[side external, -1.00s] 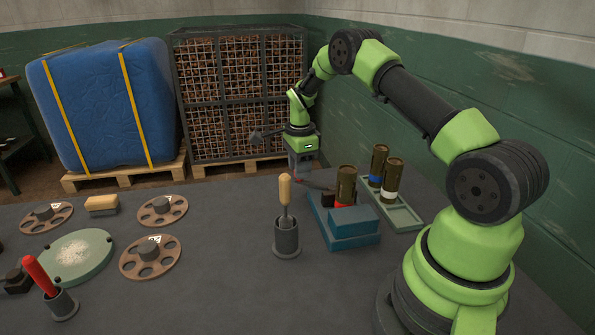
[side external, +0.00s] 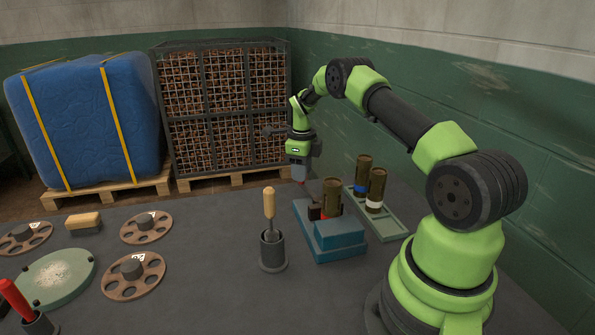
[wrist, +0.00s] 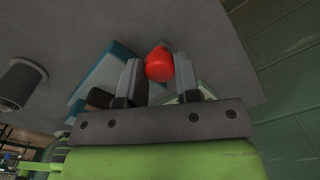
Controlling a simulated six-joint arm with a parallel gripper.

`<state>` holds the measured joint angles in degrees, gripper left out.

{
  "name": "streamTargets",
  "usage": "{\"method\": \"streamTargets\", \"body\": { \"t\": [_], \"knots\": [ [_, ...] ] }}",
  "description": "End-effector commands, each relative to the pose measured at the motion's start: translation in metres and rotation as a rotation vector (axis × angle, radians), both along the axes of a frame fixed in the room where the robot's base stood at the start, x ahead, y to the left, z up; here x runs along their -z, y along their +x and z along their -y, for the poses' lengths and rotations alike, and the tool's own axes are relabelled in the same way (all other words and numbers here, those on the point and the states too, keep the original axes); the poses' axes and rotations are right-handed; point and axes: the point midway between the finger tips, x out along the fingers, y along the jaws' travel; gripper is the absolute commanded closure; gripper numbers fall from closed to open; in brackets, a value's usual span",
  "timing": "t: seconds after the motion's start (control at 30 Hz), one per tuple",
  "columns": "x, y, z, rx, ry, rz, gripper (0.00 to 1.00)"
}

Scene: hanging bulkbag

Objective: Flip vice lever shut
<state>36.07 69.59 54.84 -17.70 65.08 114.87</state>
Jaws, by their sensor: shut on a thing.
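The blue vice (side external: 337,233) sits on the bench and also shows in part in the wrist view (wrist: 90,80). A brass-coloured cylinder (side external: 332,190) with a red band stands upright at it. My gripper (side external: 299,179) points down just behind and left of that cylinder. In the wrist view, my gripper (wrist: 152,75) is shut on a red rounded knob (wrist: 160,65), taken to be the lever's end. The knob is between the fingertips. The rest of the lever is mostly hidden, so its angle is hard to tell.
A green tray (side external: 392,226) with two more cylinders (side external: 376,188) is close right of the vice. A holder (side external: 272,252) with a wooden-handled tool stands to its left. Brown discs (side external: 133,276) and a green round plate (side external: 57,277) lie further left. The green wall is at right.

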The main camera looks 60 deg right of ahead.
Motion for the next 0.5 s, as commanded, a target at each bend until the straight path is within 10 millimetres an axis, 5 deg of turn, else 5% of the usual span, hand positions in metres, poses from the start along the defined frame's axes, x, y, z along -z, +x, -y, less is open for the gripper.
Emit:
{"method": "streamTargets", "body": {
  "t": [0.5],
  "knots": [
    [0.0003,-0.0033,0.0037,0.043,0.0,-0.003,1.0]
  ]
}}
